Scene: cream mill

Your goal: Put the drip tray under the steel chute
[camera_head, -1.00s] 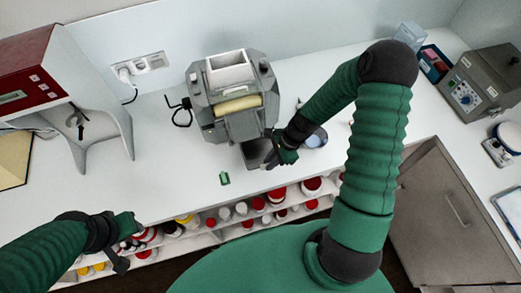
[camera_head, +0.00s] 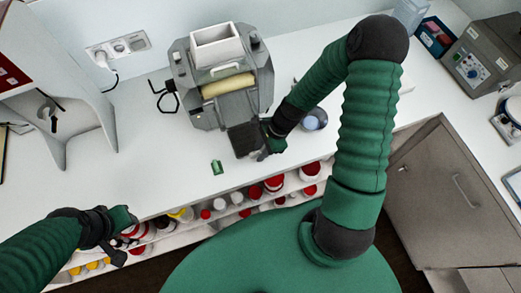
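The grey mill (camera_head: 182,70) stands on the white counter against the wall, with a white hopper and a cream roller (camera_head: 228,85). The steel chute looks to be the grey sloping front (camera_head: 238,112) below the roller; its lower edge is hard to make out. The dark square drip tray (camera_head: 243,138) is just in front of the mill, slightly turned. My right gripper (camera_head: 266,152) is at the tray's right edge and appears shut on it; the fingertips are small and partly hidden. My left gripper (camera_head: 118,240) is over the counter's front edge, away from the tray; its fingers are unclear.
A small green object (camera_head: 217,167) lies on the counter in front of the tray. A bluish round dish (camera_head: 314,119) is right of my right gripper. Shelves with several jars (camera_head: 273,184) are under the counter edge. The counter's left middle is clear.

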